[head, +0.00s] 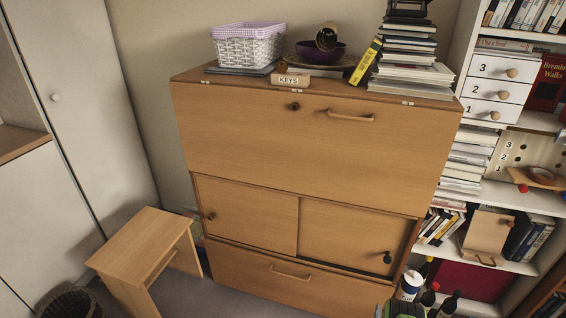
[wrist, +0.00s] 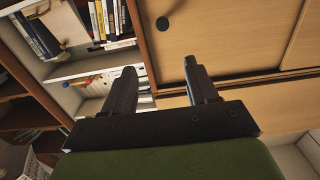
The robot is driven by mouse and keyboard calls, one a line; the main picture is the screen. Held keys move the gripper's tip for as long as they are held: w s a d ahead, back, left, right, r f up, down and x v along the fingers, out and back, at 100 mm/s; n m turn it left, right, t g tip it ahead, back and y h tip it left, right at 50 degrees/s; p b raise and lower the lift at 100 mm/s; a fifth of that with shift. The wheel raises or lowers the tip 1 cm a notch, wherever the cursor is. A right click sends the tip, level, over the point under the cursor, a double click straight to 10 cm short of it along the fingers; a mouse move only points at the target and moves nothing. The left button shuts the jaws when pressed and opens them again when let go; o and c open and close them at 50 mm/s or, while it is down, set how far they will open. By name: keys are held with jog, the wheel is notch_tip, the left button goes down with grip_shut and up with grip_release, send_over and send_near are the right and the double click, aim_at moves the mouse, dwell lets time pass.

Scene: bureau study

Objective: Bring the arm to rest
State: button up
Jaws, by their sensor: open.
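My gripper (wrist: 160,92) shows in the wrist view with its two dark fingers spread apart and nothing between them. Beyond the fingers is the lower front of the wooden bureau (wrist: 225,40), with a dark round knob on its sliding door. In the head view the bureau (head: 310,140) stands against the wall with its drop front, sliding doors and bottom drawer shut. My gripper's fingers cannot be made out in the head view.
A wooden stool (head: 146,245) stands left of the bureau, with a dark basket (head: 68,302) near it. A bookshelf (head: 510,190) is close on the right. Bottles (head: 448,303) stand at the bureau's lower right. A white basket (head: 248,46), bowl (head: 320,52) and book stack (head: 408,60) sit on top.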

jog(key=w+a+r+g, duration=0.1)
jog(key=w+r, duration=0.3)
jog(key=r, duration=0.4)
jog(key=w+r+g+y, duration=0.1)
jog(key=w+r+g, duration=0.1)
jog(key=w+r, duration=0.4)
jog(key=w+a+r+g, duration=0.1)
jog(key=w+r, duration=0.2)
jog(key=r, duration=0.6)
jog(key=s+a+r+n+g+y, duration=0.1)
jog(key=s+a+r+g+y, duration=0.1)
jog(key=s+a+r, duration=0.5)
jog(key=s+a+r+n+g+y, duration=0.15)
jog(key=s+a+r, duration=0.25)
jog(key=s+r, duration=0.7)
jog(key=s+a+r+n+g+y, duration=0.1)
jog(key=s+a+g, duration=0.1)
jog(key=s, duration=0.8)
jog(key=s+a+r+g, duration=0.2)
jog(key=s+a, duration=0.1)
jog(key=s, duration=0.7)
notch_tip(320, 180, up, 13)
jog(key=s+p, duration=0.1)
jog(key=p, duration=1.2)
jog(key=shift+f, duration=0.15)
